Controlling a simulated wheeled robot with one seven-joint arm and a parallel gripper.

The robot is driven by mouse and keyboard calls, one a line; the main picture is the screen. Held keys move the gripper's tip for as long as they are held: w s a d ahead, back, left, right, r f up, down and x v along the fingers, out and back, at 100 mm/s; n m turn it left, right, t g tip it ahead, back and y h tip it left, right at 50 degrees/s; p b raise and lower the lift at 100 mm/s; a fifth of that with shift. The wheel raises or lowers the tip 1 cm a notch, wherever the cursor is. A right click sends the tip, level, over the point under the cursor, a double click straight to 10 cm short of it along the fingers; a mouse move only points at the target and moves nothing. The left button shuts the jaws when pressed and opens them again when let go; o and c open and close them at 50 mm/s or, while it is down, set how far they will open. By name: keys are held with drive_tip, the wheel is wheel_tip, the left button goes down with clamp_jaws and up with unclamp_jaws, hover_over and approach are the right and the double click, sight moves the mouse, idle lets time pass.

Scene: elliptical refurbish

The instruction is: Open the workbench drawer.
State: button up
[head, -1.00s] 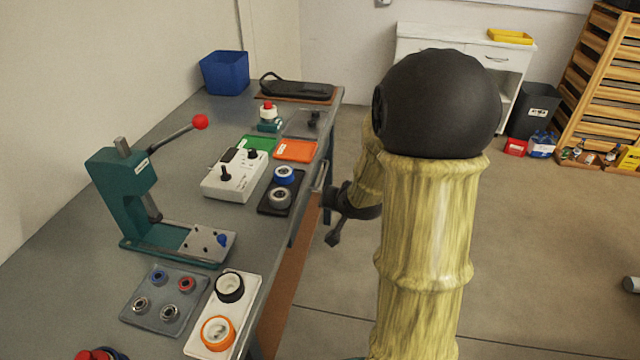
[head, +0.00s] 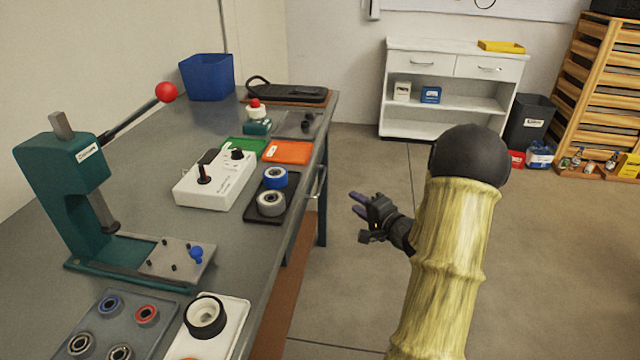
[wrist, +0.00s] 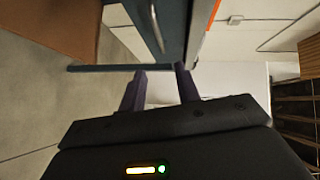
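The workbench (head: 240,215) runs along the left in the head view. Its drawer shows in the wrist view as a blue-grey front (wrist: 178,28) with a metal handle (wrist: 156,28). In the head view the handle (head: 319,185) juts from the bench's right side, near the orange mat. The drawer looks shut. My gripper (head: 356,202) is right of the handle and apart from it. In the wrist view the two purple fingers of my gripper (wrist: 160,72) are spread with nothing between them, and the handle lies beyond their tips.
A green press (head: 85,190), a white control box (head: 215,183) and bearing trays stand on the bench top. A blue bin (head: 207,77) is at its far end. A white cabinet (head: 455,65) and a dark bin (head: 527,122) stand at the back. The floor right of the bench is clear.

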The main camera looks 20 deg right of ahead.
sight(322, 179)
drive_tip(key=b+x, duration=0.3)
drive_tip(key=x, duration=1.3)
drive_tip(key=shift+w+a+f, duration=0.15)
drive_tip(key=shift+w+a, duration=0.05)
drive_tip(key=shift+a, duration=0.05)
drive_tip(key=shift+w, duration=0.5)
clamp_jaws()
